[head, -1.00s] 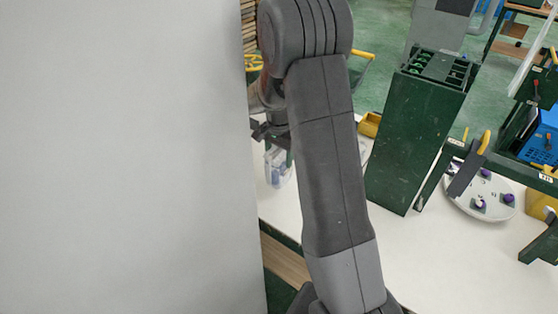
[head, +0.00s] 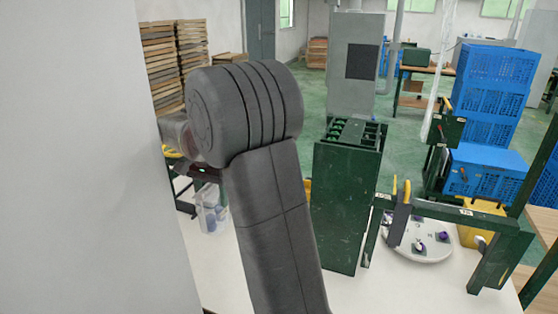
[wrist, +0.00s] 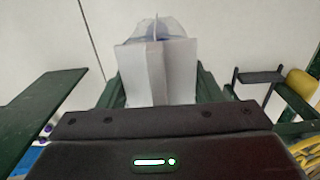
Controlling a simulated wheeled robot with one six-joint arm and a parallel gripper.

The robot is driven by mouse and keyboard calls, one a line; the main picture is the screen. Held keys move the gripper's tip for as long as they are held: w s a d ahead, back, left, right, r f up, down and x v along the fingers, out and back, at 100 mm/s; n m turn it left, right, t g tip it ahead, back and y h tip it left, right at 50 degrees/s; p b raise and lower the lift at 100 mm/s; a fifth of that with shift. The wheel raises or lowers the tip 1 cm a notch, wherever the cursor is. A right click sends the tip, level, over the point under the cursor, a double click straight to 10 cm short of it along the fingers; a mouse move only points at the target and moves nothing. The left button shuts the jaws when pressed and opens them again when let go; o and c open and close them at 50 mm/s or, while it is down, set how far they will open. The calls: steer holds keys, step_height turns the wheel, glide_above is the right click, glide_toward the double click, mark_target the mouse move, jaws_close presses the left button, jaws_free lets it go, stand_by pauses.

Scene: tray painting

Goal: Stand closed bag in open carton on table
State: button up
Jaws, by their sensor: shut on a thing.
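My gripper (wrist: 158,84) has its two green fingers on either side of a pale bag (wrist: 178,72) and is shut on it. In the wrist view the bag has white panels, an upright ridge in the middle and clear film with something bluish beyond. In the head view my gripper (head: 207,175) is partly hidden behind my arm. The clear bag (head: 211,216) with bluish contents shows just below it, upright, over the white table (head: 385,290). I cannot tell whether its base touches the table. No open carton can be made out; my arm and a pale surface hide the left.
A tall green box (head: 345,210) with a divided top stands right of my arm. A round white plate (head: 420,250) with purple-topped pieces sits behind a green frame (head: 455,213). Blue crates (head: 490,85) stand beyond. A large pale surface (head: 80,160) blocks the left.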

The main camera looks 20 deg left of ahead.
stand_by(0.3)
step_height(320, 180, down, 17)
steer(key=shift+f+p, duration=0.15)
steer(key=shift+p, duration=0.15)
stand_by(0.4)
steer(key=shift+f, duration=0.4)
steer(key=r, duration=0.7)
steer(key=r+b, duration=0.1)
steer(key=r, duration=0.5)
steer(key=shift+s+a+r, duration=0.1)
steer(key=shift+s+r, duration=0.1)
steer(key=shift+r, duration=0.15)
steer(key=shift+c, duration=0.4)
steer(key=shift+r, duration=0.1)
stand_by(1.4)
